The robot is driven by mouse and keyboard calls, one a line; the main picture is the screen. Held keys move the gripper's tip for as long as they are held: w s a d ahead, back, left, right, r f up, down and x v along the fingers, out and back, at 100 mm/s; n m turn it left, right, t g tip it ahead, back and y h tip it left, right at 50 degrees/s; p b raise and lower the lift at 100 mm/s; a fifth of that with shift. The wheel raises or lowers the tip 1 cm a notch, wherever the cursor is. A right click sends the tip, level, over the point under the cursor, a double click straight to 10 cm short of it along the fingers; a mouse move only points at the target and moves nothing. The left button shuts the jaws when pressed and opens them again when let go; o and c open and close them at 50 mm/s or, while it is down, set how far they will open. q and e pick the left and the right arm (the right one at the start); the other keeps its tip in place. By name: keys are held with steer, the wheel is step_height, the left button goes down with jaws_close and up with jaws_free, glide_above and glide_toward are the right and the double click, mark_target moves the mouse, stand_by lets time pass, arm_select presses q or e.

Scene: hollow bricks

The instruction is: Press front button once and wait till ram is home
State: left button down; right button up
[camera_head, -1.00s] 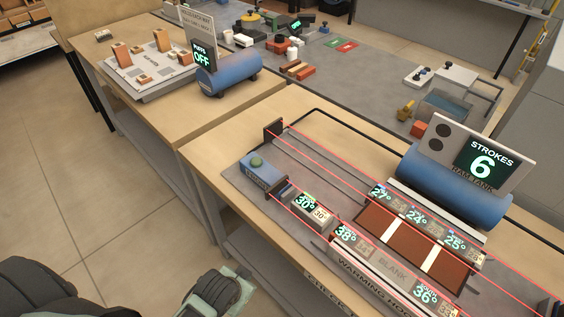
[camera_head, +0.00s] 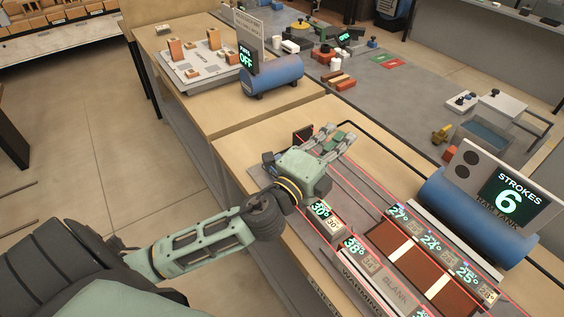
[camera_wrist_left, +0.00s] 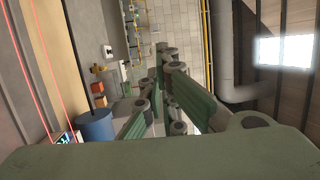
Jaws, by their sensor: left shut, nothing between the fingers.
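My left gripper (camera_head: 338,141) is over the near left end of the brick press bench, its fingers shut and empty, pointing away to the upper right. Its fingers also show in the left wrist view (camera_wrist_left: 168,58). The blue box with the green button is mostly behind my gripper; the button itself is hidden. I cannot tell whether the gripper touches it. A dark upright plate (camera_head: 303,134) stands at the far end of the rails, beyond the gripper. The ram cannot be clearly made out. The stroke display (camera_head: 509,194) reads 6. My right gripper is out of view.
A blue tank (camera_head: 470,213) lies below the display. Red lines run along the rails beside brown bricks (camera_head: 392,240) and temperature readouts (camera_head: 322,209). Another bench (camera_head: 205,118) with a blue tank (camera_head: 272,77) and an OFF display stands behind.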

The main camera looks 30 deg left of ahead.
arm_select(q)
steer(key=w+d+r+m+g+h, duration=0.1)
steer(key=d+m+g+h, duration=0.15)
steer(key=m+h, duration=0.45)
steer(key=d+r+m+g+h, duration=0.2)
steer(key=d+m+h, duration=0.15)
steer(key=m, duration=0.65)
steer(key=w+a+f+m+g+y, duration=0.1)
steer(key=a+f+m+g+y, duration=0.1)
steer(key=a, duration=0.5)
steer(key=w+a+f+m+g+y, duration=0.1)
steer(key=a+f+m+g+y, duration=0.1)
steer(key=a+f+m+y, duration=0.3)
steer(key=w+a+f+m+g+y, duration=0.1)
steer(key=a+m, duration=0.4)
steer(key=a, duration=0.5)
step_height(320, 180, down, 2)
steer(key=shift+w+f+g+y, duration=0.2)
steer(key=shift+g+y, duration=0.35)
steer(key=shift+y, duration=0.6)
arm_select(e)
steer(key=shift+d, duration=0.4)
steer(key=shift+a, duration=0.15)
